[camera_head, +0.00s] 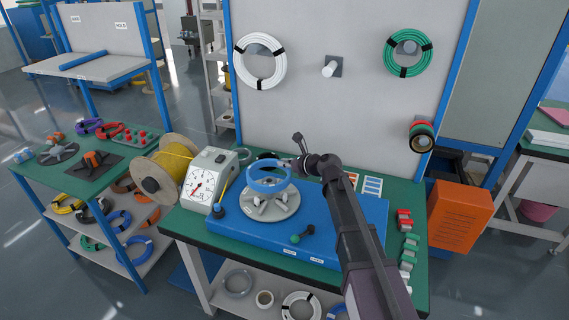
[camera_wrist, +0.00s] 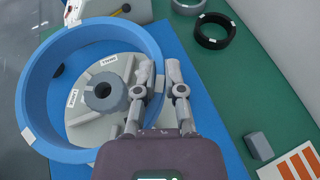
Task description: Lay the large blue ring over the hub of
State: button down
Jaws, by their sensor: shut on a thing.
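The large blue ring (camera_head: 267,188) is held by its right rim in my gripper (camera_head: 294,165), and it looks raised over the grey round plate (camera_head: 285,209) of the blue bench unit. In the wrist view the ring (camera_wrist: 36,92) encircles the dark grey hub (camera_wrist: 104,97), which shows inside it, right of the ring's middle. My gripper (camera_wrist: 167,82) is shut with one finger on each side of the ring's wall. The exact gap between ring and plate cannot be told.
A white dial gauge (camera_head: 208,181) and a yellow cable spool (camera_head: 166,167) stand left of the plate. A black ring (camera_wrist: 214,31) lies on the green bench behind. White (camera_head: 260,61) and green (camera_head: 407,53) coils hang on the panel.

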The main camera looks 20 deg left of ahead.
jog(key=shift+f, duration=0.35)
jog(key=shift+f+b, duration=2.45)
jog(key=shift+b, duration=0.25)
jog(key=shift+f+b, duration=0.7)
jog(key=c, duration=0.7)
grip_release()
jog(key=shift+o, duration=0.2)
jog(key=shift+r, duration=0.1)
notch_tip(320, 180, up, 8)
jog(key=p, duration=0.8)
jog(key=shift+s, duration=0.1)
